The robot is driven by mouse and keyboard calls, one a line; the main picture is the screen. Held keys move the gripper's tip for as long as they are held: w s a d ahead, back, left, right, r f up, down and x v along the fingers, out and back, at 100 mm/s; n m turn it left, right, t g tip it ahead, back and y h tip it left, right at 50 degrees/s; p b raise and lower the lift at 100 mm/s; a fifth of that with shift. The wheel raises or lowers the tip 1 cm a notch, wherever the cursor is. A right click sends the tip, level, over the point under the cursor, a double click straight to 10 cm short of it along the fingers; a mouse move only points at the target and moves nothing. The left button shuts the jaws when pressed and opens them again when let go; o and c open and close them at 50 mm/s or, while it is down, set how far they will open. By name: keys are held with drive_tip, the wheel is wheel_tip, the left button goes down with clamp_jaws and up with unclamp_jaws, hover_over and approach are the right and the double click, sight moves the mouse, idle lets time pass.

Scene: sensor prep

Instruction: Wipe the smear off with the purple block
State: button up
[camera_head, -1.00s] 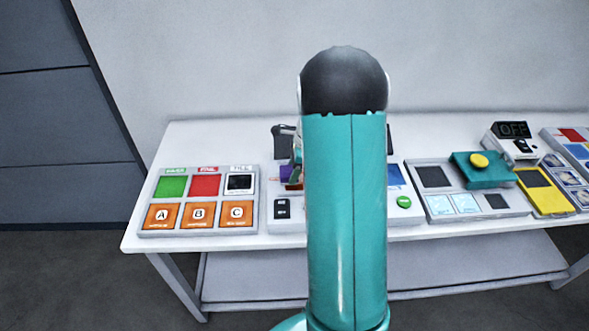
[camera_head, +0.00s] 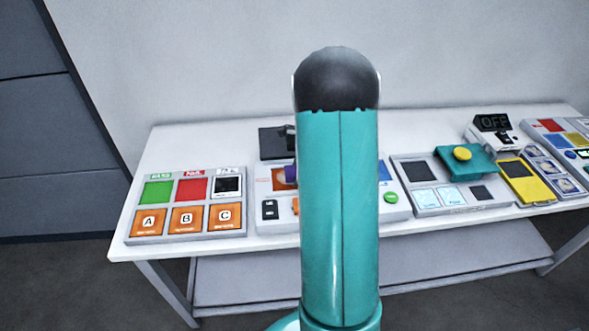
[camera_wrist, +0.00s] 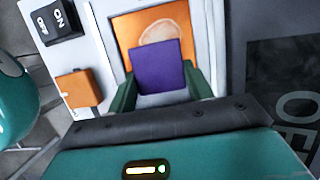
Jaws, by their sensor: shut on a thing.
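The purple block (camera_wrist: 160,67) is held between the two dark green fingers of my gripper (camera_wrist: 158,84) in the wrist view. It is over the lower part of an orange panel (camera_wrist: 130,28) set in a grey-white board. A pale rounded smear (camera_wrist: 165,33) shows on the orange just beyond the block's far edge, and the block may hide part of it. I cannot tell whether the block touches the panel. In the head view my arm hides most of the gripper, and only a sliver of the purple block (camera_head: 290,171) shows beside the orange panel (camera_head: 279,180).
An ON/OFF rocker switch (camera_wrist: 57,20) and a small orange block (camera_wrist: 77,88) are left of the panel in the wrist view. The A-B-C board (camera_head: 241,228) is at left on the white table (camera_head: 180,136). A teal piece with a yellow knob (camera_head: 462,153) is at right.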

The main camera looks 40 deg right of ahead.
drive_tip(key=shift+s+d, duration=0.6)
drive_tip(key=shift+d, duration=0.3)
drive_tip(key=shift+w+a+r, duration=0.1)
drive_tip(key=shift+w+a, duration=0.45)
drive_tip(key=shift+a, duration=0.35)
drive_tip(key=shift+w+a+r, duration=0.1)
drive_tip(key=shift+w+a, duration=0.45)
drive_tip(key=shift+a, duration=0.3)
drive_tip(key=shift+w+a+f, duration=0.1)
drive_tip(key=shift+w+a, duration=0.45)
drive_tip(key=shift+a, duration=0.25)
drive_tip(key=shift+w+a+f, duration=0.1)
drive_tip(key=shift+w+a, duration=0.45)
drive_tip(key=shift+a, duration=0.25)
drive_tip(key=shift+d, duration=0.1)
drive_tip(key=shift+s+d+f, duration=0.1)
drive_tip(key=shift+s+d, duration=0.6)
drive_tip(key=shift+d, duration=0.3)
drive_tip(key=shift+s+d+r, duration=0.1)
drive_tip(key=shift+s+d, duration=0.65)
drive_tip(key=shift+d, duration=0.3)
drive_tip(key=shift+s+d+f, duration=0.1)
drive_tip(key=shift+s+d, duration=0.6)
drive_tip(key=shift+d, duration=0.3)
drive_tip(key=shift+d, duration=0.1)
